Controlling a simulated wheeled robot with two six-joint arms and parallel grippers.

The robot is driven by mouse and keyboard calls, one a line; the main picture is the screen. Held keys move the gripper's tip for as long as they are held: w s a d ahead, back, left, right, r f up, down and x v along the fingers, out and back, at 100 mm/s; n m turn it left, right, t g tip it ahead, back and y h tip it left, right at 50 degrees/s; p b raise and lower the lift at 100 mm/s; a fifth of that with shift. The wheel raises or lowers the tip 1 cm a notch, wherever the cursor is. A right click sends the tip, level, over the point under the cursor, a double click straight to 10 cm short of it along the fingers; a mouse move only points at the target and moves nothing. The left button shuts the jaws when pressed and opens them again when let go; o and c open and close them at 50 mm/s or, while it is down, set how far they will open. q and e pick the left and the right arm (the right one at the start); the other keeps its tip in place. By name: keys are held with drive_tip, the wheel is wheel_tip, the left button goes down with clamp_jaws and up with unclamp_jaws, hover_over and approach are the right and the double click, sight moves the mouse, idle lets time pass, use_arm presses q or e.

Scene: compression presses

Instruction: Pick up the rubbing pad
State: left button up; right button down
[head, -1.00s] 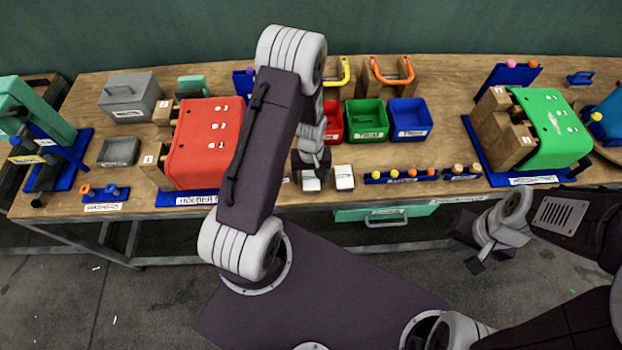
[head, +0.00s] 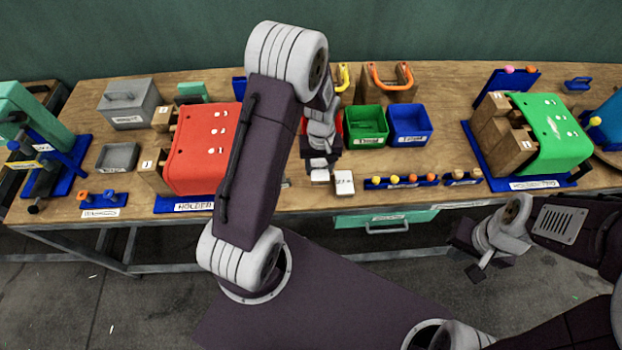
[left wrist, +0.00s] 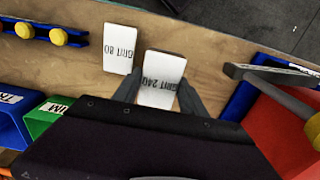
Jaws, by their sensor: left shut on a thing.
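Two white rubbing pads are near the table's front edge. My left gripper (head: 319,163) is shut on the pad marked GRIT 240 (head: 320,176). In the left wrist view this pad (left wrist: 163,70) sits between the dark fingers, which cover parts of its sides. It looks larger there than its neighbour; I cannot tell how far it is off the wood. The GRIT 80 pad (head: 343,182) lies beside it on the table, apart from it, and also shows in the left wrist view (left wrist: 121,50). My right gripper (head: 488,268) is open and empty, in front of the table.
The red holder (head: 207,150) stands left of my left gripper. Green (head: 366,112) and blue (head: 410,140) bins stand behind the pads. A blue rack with coloured knobs (head: 400,183) lies to the right. The green press (head: 550,130) is farther right.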

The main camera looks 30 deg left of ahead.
use_arm(q)
drive_tip(key=w+d+r+b, duration=0.1)
drive_tip(key=w+d+r, duration=0.3)
drive_tip(key=w, duration=0.3)
drive_tip(key=shift+w+r, duration=0.3)
drive_tip(key=shift+r, duration=0.2)
